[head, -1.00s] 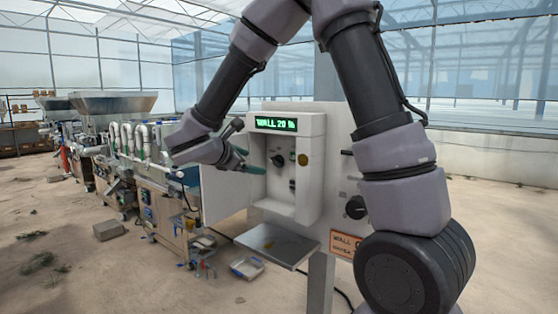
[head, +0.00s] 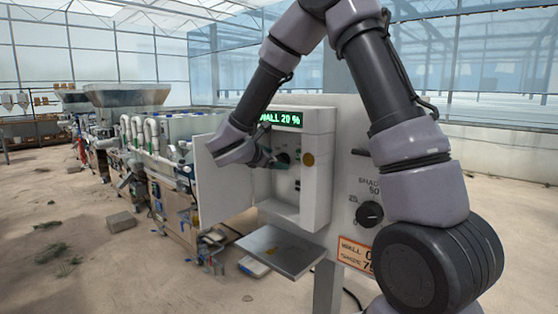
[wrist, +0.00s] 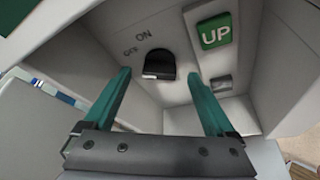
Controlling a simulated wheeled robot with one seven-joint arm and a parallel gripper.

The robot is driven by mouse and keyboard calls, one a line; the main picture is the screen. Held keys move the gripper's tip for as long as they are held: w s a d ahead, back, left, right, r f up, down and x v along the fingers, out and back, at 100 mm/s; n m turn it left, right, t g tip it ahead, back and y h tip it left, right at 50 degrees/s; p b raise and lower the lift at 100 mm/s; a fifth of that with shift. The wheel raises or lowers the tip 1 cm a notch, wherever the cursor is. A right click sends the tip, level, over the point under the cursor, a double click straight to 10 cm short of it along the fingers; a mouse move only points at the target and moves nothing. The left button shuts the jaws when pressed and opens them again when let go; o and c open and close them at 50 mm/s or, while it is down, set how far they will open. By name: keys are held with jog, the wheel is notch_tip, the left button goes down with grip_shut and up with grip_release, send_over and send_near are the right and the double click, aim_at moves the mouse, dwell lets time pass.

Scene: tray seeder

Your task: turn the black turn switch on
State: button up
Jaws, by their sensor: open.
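The black turn switch (wrist: 159,64) sits on the inside face of the white control box (head: 317,190), with ON and OFF printed above and to its upper left in the wrist view. I cannot tell clearly which mark it points to. In the head view the switch (head: 284,158) is partly beside my gripper's fingers. My gripper (wrist: 160,75) is open, with one green finger on each side of the switch and nothing held. I cannot tell whether either finger touches it.
A green UP button (wrist: 215,31) is right of the switch, with a small grey part below it. The box's white door (head: 222,180) stands open at left. A metal shelf (head: 280,249) juts out below. A large black dial (head: 369,214) is on the panel at right.

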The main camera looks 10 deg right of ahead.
aim_at(281, 160)
jog(key=shift+x, duration=1.4)
jog(key=c, duration=1.4)
jog(key=shift+s+m, duration=0.1)
jog(key=shift+m, duration=0.2)
jog(key=m, duration=0.1)
jog(key=m+t, duration=0.2)
jog(key=shift+s+f+y, duration=0.15)
jog(key=shift+f+y, duration=0.1)
jog(key=shift+y, duration=0.05)
jog(key=m+t, duration=0.1)
jog(key=m, duration=0.1)
jog(key=m+t, duration=0.1)
jog(key=m, duration=0.2)
jog(key=shift+d+f+m+t, duration=0.1)
jog(key=shift+f+m+t, duration=0.2)
jog(key=shift+m+t, duration=0.1)
